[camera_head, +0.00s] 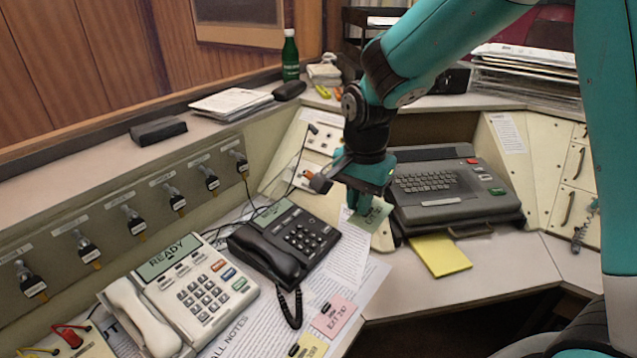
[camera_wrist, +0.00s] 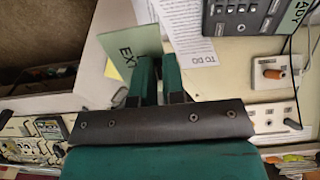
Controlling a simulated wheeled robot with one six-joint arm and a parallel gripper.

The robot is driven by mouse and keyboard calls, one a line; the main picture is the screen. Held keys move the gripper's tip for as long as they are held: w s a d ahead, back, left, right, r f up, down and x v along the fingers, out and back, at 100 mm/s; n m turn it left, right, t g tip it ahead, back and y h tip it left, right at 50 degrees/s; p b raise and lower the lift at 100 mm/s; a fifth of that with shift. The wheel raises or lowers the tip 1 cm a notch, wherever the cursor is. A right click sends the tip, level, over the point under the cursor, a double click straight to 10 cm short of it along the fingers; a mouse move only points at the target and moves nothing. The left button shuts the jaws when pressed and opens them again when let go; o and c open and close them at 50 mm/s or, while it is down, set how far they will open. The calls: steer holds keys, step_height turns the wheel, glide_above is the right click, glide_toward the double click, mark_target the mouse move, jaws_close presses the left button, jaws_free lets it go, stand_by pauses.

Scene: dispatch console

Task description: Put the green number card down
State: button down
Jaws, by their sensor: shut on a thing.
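The green number card (camera_head: 371,216) is held upright or tilted in my gripper (camera_head: 369,203), beside the black phone and in front of the typewriter. In the wrist view the green card (camera_wrist: 135,42) shows at the fingertips with the letters "EXT" partly visible, and my gripper's teal fingers (camera_wrist: 158,75) are shut on it. The lower part of the card is over or near a white "TO DO" sheet (camera_wrist: 190,30). I cannot tell whether the card touches the desk.
A black phone (camera_head: 290,240) and a cream phone (camera_head: 180,290) stand left. A grey typewriter (camera_head: 440,200) is right of my gripper. A pink card (camera_head: 334,315), a yellow card (camera_head: 309,345) and a yellow pad (camera_head: 440,255) lie near. Bare desk shows at right (camera_head: 500,265).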

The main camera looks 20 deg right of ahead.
steer(key=s+d+f+n+p, duration=0.1)
steer(key=d+f+n, duration=0.1)
steer(key=f, duration=0.3)
steer(key=d+f+n, duration=0.2)
steer(key=f+n, duration=0.3)
steer(key=f, duration=0.1)
steer(key=s+d+f+n+p, duration=0.1)
steer(key=d+f+n, duration=0.2)
steer(key=f, duration=0.3)
steer(key=shift+s+f+n+p, duration=0.25)
steer(key=shift+s+n+p, duration=0.05)
steer(key=shift+p, duration=0.05)
